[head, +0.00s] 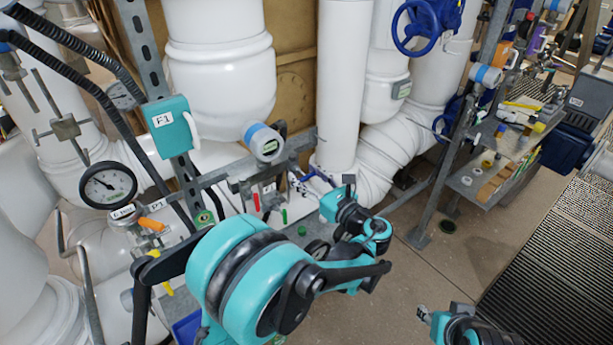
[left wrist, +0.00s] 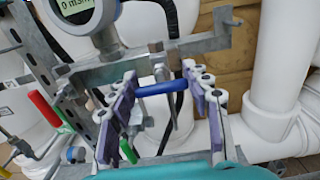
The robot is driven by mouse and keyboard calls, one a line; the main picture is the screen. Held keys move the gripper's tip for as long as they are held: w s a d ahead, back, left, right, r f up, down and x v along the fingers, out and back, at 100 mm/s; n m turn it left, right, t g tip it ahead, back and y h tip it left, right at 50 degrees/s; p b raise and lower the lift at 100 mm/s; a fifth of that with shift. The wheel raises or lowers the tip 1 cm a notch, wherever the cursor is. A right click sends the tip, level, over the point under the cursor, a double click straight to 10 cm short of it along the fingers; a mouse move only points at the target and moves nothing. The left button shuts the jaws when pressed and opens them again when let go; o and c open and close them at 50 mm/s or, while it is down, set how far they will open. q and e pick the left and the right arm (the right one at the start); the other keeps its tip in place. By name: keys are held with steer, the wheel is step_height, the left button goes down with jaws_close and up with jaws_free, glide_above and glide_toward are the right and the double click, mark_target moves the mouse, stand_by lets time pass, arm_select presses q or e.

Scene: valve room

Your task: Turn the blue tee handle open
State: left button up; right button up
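The blue tee handle (left wrist: 160,88) lies between the two fingers of my left gripper (left wrist: 163,100) in the left wrist view. The fingers stand wide apart, one near each end of the blue bar; whether they touch it I cannot tell. In the head view the blue tee handle (head: 317,174) shows small beside the pipework, with my left gripper (head: 335,190) right at it, partly hidden by my arm. My right gripper (head: 424,314) is low at the bottom right of the head view, away from the handle; its fingers are too small to read.
A round meter (head: 264,143) and a steel bracket (left wrist: 150,60) sit close behind the handle. A red handle (left wrist: 44,108) is to the left. A pressure gauge (head: 108,185) and white pipes (head: 345,80) stand around. Clear floor (head: 400,270) lies to the right.

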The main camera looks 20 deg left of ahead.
arm_select(q)
steer(key=shift+c, duration=0.9)
steer(key=n, duration=0.4)
steer(key=shift+n, duration=0.3)
steer(key=n, duration=0.4)
steer(key=shift+s+a+f+n, duration=0.1)
steer(key=shift+n, duration=0.2)
steer(key=n, duration=0.4)
steer(key=shift+f+n+b, duration=0.1)
steer(key=shift+n+b, duration=0.2)
steer(key=shift+b, duration=0.05)
steer(key=shift+n, duration=2.1)
